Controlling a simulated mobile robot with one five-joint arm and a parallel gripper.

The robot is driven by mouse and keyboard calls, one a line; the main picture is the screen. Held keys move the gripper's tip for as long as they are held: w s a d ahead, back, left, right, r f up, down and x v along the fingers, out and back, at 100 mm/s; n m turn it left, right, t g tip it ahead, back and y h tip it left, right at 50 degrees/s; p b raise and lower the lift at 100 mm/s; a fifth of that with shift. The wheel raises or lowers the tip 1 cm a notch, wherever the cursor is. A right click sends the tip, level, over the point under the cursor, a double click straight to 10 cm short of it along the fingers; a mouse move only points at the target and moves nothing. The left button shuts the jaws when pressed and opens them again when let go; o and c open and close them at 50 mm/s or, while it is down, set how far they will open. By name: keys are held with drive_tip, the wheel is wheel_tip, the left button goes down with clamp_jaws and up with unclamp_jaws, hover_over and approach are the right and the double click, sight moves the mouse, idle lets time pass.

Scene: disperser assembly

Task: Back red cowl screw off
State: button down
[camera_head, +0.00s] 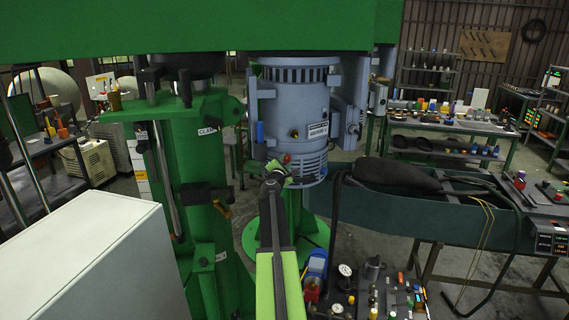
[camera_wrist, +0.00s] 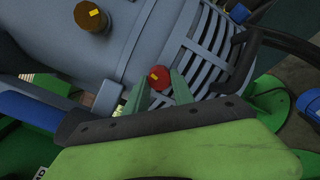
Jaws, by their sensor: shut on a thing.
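The red cowl screw (camera_wrist: 159,77) sits on the grey-blue motor housing, beside its slotted cowl (camera_wrist: 205,50). Its round red head carries a small yellow mark. In the wrist view the two green fingers of my gripper (camera_wrist: 158,84) stand on either side of the head and are shut on it. In the head view the motor (camera_head: 300,105) hangs under the green beam. My gripper (camera_head: 278,170) reaches its lower left side, where a small red spot (camera_head: 286,158) shows just above the fingers. The screw's shank is hidden.
A green column (camera_head: 180,180) stands close on the left. A bench with gauges (camera_head: 345,270) is below right. A dark green trough (camera_head: 430,205) lies to the right.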

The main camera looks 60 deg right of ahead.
drive_tip(key=shift+s+d, duration=0.1)
drive_tip(key=shift+s, duration=0.05)
drive_tip(key=c, duration=1.1)
unclamp_jaws()
drive_tip(key=shift+s, duration=0.1)
drive_tip(key=v, duration=1.7)
drive_tip(key=shift+a, duration=0.25)
